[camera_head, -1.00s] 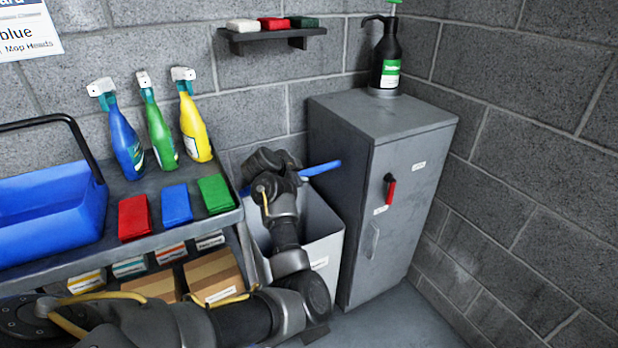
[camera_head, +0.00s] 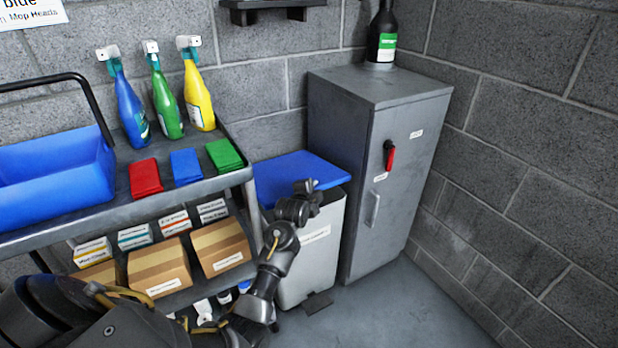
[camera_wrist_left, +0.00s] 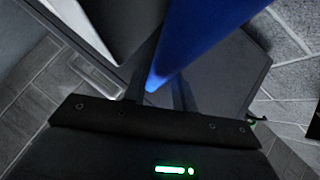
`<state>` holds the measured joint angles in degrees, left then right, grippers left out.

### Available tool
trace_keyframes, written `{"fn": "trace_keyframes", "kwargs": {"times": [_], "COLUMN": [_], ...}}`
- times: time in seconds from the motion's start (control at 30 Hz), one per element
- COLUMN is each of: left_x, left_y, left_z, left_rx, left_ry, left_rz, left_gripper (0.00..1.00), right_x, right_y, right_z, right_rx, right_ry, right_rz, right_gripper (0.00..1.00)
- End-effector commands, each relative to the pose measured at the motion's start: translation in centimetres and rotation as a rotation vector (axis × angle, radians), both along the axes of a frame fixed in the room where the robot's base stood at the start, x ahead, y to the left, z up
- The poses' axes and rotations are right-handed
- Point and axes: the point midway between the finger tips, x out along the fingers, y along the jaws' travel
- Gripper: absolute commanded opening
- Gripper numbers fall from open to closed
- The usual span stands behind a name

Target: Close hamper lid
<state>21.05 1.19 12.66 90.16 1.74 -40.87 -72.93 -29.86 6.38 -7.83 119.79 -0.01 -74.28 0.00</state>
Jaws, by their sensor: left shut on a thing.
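The hamper (camera_head: 312,262) is a light grey bin with a label, on the floor between the shelf cart and the grey cabinet. Its blue lid (camera_head: 290,172) lies over the top, close to flat; I cannot tell whether its front edge touches the rim. My left gripper (camera_head: 306,190) is at the lid's front edge, shut on it, and covers part of that edge. In the left wrist view the blue lid (camera_wrist_left: 205,38) runs up from between the fingers (camera_wrist_left: 152,92). My right gripper is not in view.
The grey cabinet (camera_head: 395,180) stands close on the hamper's right. The cart (camera_head: 100,215), with spray bottles, folded cloths, a blue caddy and boxes, is close on the left. A dark pedal (camera_head: 318,303) sits at the hamper's base. Floor in front of the cabinet is clear.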

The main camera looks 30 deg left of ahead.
Motion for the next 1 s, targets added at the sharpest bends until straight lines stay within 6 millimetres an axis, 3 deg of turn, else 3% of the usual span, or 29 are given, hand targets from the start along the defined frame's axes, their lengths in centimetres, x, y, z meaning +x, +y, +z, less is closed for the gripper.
{"fn": "trace_keyframes", "kwargs": {"times": [0.1,0.3,0.77,0.8,0.9,1.0], "left_x": [-0.2,-0.2,-0.2,-0.2,-0.2,-0.1], "left_y": [-0.1,-0.5,-0.4,-0.4,-0.4,-0.7], "left_z": [-2.1,-3.5,-3.8,-3.8,-3.7,-3.7], "left_rx": [-0.006,-0.007,-0.008,-0.008,-0.007,-0.006], "left_ry": [0.013,0.013,0.012,0.012,0.011,0.009], "left_rz": [0.008,0.006,0.01,0.01,0.008,0.003], "left_gripper": [0.0,0.0,0.0,0.31,0.43,0.43], "right_x": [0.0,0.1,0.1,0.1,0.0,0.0], "right_y": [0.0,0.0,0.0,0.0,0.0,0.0], "right_z": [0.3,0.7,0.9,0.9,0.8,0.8], "right_rx": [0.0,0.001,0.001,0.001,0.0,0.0], "right_ry": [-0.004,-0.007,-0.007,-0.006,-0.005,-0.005], "right_rz": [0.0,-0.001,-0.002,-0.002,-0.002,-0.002], "right_gripper": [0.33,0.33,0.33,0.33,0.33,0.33]}}
